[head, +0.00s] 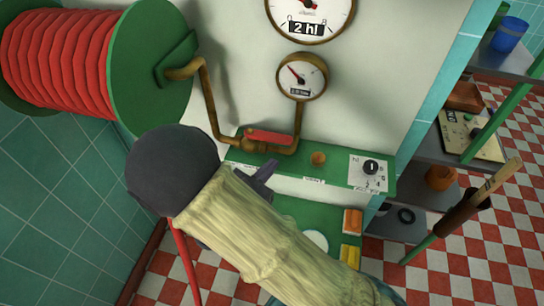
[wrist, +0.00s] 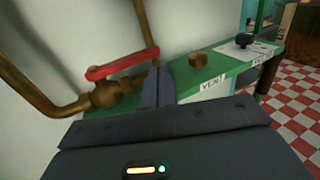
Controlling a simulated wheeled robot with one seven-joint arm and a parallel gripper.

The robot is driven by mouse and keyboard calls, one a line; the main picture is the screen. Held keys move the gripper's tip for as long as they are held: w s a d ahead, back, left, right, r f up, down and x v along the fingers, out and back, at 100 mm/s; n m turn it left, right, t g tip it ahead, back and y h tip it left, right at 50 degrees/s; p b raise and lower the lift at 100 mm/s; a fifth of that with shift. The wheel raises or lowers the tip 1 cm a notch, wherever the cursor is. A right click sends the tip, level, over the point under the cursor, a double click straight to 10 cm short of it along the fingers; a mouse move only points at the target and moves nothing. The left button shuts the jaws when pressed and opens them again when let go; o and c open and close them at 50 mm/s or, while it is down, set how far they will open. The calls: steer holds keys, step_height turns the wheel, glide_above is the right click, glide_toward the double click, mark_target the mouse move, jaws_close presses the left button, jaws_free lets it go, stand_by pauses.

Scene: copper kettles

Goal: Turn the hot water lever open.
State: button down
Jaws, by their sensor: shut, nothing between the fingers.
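A red lever (head: 270,137) sits on a brass valve (head: 248,146) in a copper pipe against the pale wall. In the wrist view the red lever (wrist: 122,64) runs from the valve body (wrist: 106,94) at its left up to the right, roughly along the pipe run. I cannot read a label for it. My gripper (head: 268,168) is shut and empty, just below the lever's right part in the head view. In the wrist view my gripper (wrist: 158,82) has its fingertips beside the lever's right end. I cannot tell if they touch it.
A green ledge (head: 325,175) carries a brass knob (head: 318,158) labelled VENT and a black dial (head: 370,167) on a white plate. Two gauges (head: 302,76) hang above. A red hose reel (head: 60,60) is at left. Shelves (head: 430,150) stand at right over a checkered floor.

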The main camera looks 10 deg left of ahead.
steer(key=s+b, duration=0.1)
steer(key=s, duration=0.7)
steer(key=shift+a, duration=0.3)
steer(key=s+d+f+m+g+y+p, duration=0.1)
steer(key=d+m+g, duration=0.8)
steer(key=d, duration=0.1)
steer(key=s+d+f+m+g+y+p, duration=0.1)
steer(key=s+d+m+g, duration=0.1)
steer(key=d+m+g, duration=0.7)
steer(key=w+d+r+m+t+y+p, duration=0.1)
steer(key=w+d+r+m+t+y, duration=0.3)
steer(key=m, duration=0.8)
steer(key=shift+w+d+r+m+t+y, duration=0.3)
steer(key=shift+w+d+r+y, duration=0.2)
steer(key=shift+w+r+y, duration=0.55)
